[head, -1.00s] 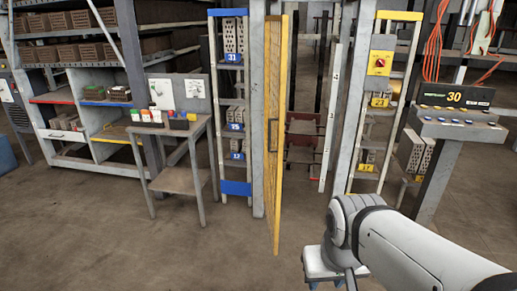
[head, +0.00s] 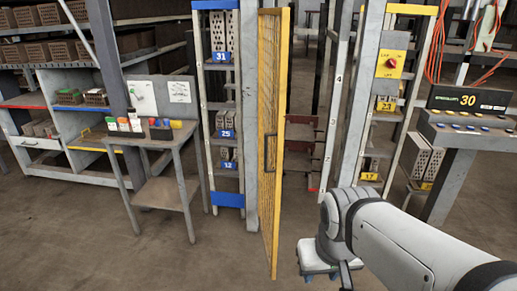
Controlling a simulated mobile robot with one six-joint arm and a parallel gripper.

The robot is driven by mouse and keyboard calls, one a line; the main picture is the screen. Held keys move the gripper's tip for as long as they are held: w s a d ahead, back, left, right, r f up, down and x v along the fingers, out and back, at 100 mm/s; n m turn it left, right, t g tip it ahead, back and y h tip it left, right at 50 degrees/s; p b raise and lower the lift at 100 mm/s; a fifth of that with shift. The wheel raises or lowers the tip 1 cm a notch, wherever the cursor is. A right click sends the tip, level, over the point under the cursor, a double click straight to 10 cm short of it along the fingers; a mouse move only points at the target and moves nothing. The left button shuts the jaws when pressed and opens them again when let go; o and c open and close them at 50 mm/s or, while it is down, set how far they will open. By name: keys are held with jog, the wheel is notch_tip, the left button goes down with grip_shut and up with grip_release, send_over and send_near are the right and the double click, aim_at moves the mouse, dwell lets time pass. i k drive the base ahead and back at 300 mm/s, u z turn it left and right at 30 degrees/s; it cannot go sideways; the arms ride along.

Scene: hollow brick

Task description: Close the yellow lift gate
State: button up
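The yellow lift gate (head: 271,140) stands open in the middle of the head view. It is a tall mesh panel in a yellow frame, hinged at the grey post on its left and swung out towards me. The lift opening (head: 305,130) shows to the right of the gate. My arm reaches in from the lower right. My gripper (head: 347,276) hangs low at its end, right of the gate's lower edge and apart from it. Its fingers are too small and partly hidden to judge.
A small grey table (head: 165,190) with coloured containers stands left of the gate. A blue-topped rack (head: 224,120) is beside the post. A yellow lift switch box (head: 391,63) and a console (head: 465,125) stand at right. The floor before the gate is clear.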

aim_at(283, 12)
jog(key=z, duration=0.05)
jog(key=i, duration=1.1)
jog(key=u, duration=0.25)
